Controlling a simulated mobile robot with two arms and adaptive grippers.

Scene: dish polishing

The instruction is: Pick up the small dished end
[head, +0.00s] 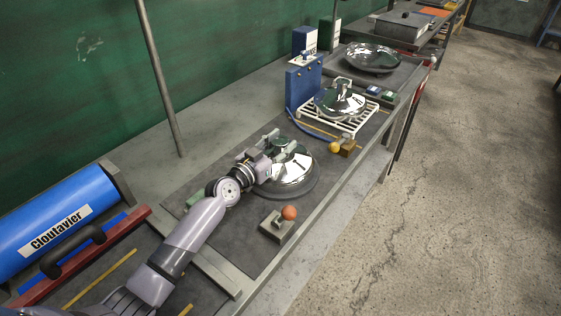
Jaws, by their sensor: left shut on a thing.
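A small dished end (293,172), shiny and domed, sits over a dark round base on the grey mat in the middle of the head view. My left gripper (277,146) is at its upper left side and is shut on it. The gripper hides part of its far edge, and I cannot tell whether it is lifted off the base. My right gripper is not in view.
A knob with an orange ball (289,213) stands in front. Another shiny dished part (338,104) lies on a white rack (362,126) beyond, near a blue box (303,82). A large dark dish (373,57) is farther back. A blue cylinder (52,222) lies at left.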

